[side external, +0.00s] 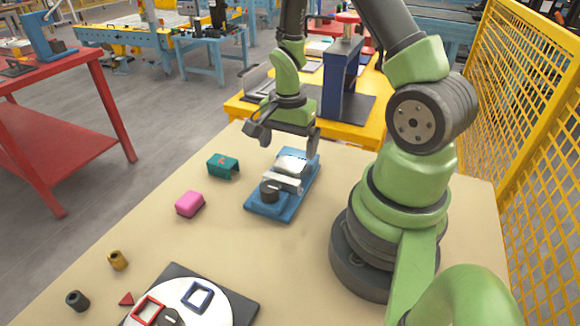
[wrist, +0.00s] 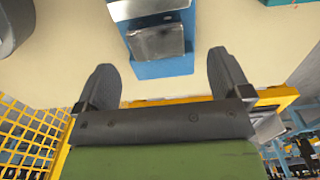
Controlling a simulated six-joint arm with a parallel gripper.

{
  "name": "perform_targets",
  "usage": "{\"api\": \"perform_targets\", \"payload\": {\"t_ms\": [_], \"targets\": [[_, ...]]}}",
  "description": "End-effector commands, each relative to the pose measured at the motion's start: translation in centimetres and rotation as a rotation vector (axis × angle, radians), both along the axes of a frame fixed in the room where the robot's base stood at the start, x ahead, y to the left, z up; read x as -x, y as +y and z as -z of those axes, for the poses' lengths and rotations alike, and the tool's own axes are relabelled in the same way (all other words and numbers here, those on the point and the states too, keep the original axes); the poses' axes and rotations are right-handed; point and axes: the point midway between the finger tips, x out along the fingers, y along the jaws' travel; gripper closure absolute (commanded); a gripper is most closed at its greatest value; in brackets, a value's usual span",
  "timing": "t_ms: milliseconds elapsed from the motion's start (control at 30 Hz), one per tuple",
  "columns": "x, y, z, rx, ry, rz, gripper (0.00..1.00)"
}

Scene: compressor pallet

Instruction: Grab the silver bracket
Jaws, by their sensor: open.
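A blue pallet (side external: 259,207) lies on the tan table and carries silver metal parts. A silver-white block (side external: 293,163) sits at its far end, and a lower silver piece (side external: 286,182) lies beside a dark round knob (side external: 269,190). I cannot tell for certain which is the silver bracket. My gripper (side external: 287,143) hangs above the pallet's far end, fingers spread and empty. In the wrist view, my gripper (wrist: 164,82) has its fingers wide apart; the grey metal block (wrist: 156,42) on the blue pallet (wrist: 165,68) shows ahead, between and beyond the fingertips.
A teal bracket-shaped piece (side external: 223,165) and a pink block (side external: 190,204) lie left of the pallet. A round white plate (side external: 197,306) on a dark base stands at the front. Yellow fencing (side external: 530,120) is at the right. Table left of the pallet has free room.

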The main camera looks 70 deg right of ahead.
Motion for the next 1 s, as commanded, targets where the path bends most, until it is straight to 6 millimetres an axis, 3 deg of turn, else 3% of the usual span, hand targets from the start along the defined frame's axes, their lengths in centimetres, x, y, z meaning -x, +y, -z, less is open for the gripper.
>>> {"api": "perform_targets", "payload": {"t_ms": [500,767,800,1000], "targets": [[0.4,0.0,5.3,-0.001,0.001,-0.001,0.04],[0.4,0.0,5.6,0.000,-0.002,-0.001,0.04],[0.4,0.0,5.6,0.000,-0.002,-0.001,0.07],[0.4,0.0,5.6,0.000,-0.002,-0.001,0.53]]}}
